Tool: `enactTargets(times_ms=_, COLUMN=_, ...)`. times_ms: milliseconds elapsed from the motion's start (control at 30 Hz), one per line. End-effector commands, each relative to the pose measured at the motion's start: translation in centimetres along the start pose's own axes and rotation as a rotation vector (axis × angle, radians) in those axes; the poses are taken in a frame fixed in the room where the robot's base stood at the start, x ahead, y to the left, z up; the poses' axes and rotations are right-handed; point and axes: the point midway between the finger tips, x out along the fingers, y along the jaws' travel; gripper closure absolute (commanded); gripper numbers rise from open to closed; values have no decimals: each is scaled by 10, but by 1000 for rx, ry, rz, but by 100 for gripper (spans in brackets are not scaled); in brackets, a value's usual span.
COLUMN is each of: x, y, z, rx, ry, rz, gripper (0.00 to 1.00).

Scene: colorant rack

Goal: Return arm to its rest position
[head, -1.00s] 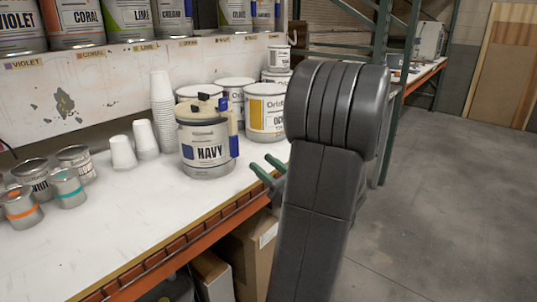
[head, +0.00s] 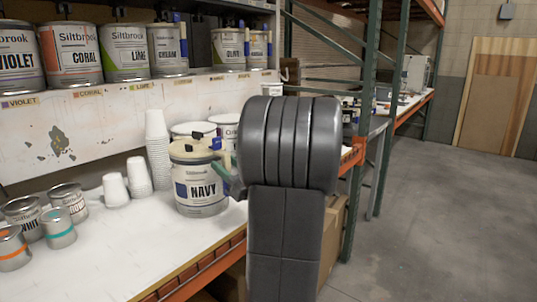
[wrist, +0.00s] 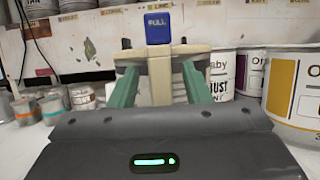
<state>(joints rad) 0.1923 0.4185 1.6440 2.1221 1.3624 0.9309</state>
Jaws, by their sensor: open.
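My arm rises in front of the bench in the head view, and its dark rounded joint hides most of my gripper there. In the wrist view my gripper (wrist: 157,88) shows two green fingers spread apart, open. Between and beyond them is a cream pump dispenser with a blue tab marked FULL (wrist: 158,27). In the head view this dispenser sits on top of the NAVY can (head: 201,190), which stands upright on the white bench. Whether the fingers touch the dispenser I cannot tell.
A shelf above holds large cans, among them VIOLET (head: 14,60) and CORAL (head: 70,55). Stacked white cups (head: 157,150) and several small tins (head: 58,228) stand left of the NAVY can. More large cans stand behind it. A green rack post (head: 361,130) rises right of my arm; open floor (head: 430,220) lies beyond.

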Motion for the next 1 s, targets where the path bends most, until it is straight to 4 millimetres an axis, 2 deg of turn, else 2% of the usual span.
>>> enactTargets(times_ms=467, x=2, y=0, z=4, rx=2, ry=1, rz=0, gripper=56)
enactTargets(times_ms=667, x=-5, y=0, z=-13, rx=5, ry=3, rz=-2, gripper=56)
enactTargets(times_ms=833, x=-20, y=0, z=-42, rx=6, ry=4, rz=-2, gripper=56)
enactTargets(times_ms=1000, x=-55, y=-1, z=-37, rx=0, ry=2, rz=-5, gripper=56)
